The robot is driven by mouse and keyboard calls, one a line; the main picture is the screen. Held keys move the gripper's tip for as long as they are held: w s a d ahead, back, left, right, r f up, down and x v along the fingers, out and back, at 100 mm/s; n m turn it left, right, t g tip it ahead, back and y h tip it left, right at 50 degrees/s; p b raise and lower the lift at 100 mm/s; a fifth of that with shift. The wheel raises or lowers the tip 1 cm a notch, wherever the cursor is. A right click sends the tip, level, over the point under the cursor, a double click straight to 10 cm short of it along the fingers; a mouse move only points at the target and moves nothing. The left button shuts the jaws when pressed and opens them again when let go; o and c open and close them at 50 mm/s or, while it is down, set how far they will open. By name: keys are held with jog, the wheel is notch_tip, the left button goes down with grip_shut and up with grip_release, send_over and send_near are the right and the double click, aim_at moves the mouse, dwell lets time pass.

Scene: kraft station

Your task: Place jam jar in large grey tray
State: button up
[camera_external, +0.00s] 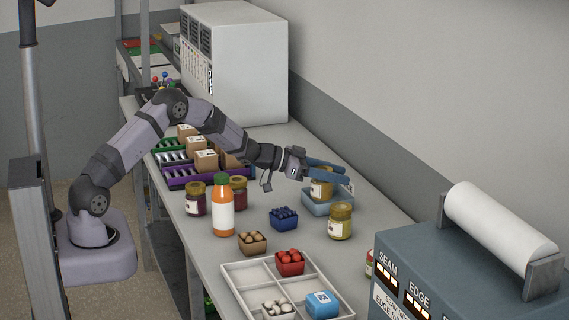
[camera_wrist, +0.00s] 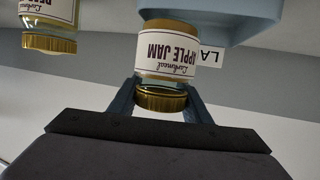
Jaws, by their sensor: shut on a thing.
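The apple jam jar (camera_external: 321,189) has a gold lid and pale label. My gripper (camera_external: 329,171) is shut on it near the lid. In the wrist view the apple jam jar (camera_wrist: 168,62) shows upside down between my two fingers (camera_wrist: 160,105). The jar is at the blue-grey tray (camera_external: 328,205), whose rim hides its lower part in the external view. The tray (camera_wrist: 215,14) also shows behind the jar in the wrist view, with a partly hidden "LA" label. I cannot tell whether the jar touches the tray floor.
Another gold-lidded jar (camera_external: 340,223) stands close beside the tray. A blueberry punnet (camera_external: 284,218), an orange bottle (camera_external: 223,207) and dark jars (camera_external: 195,200) stand to the left. A white divided tray (camera_external: 240,283) and a sealing machine (camera_external: 470,262) are in front.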

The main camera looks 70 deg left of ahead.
jog(key=shift+f, duration=0.1)
jog(key=o, duration=1.4)
jog(key=shift+f, duration=0.15)
jog(key=shift+c, duration=0.2)
jog(key=b+v, duration=0.2)
jog(key=v, duration=1)
jog(key=shift+r+b, duration=0.3)
jog(key=shift+b, duration=0.05)
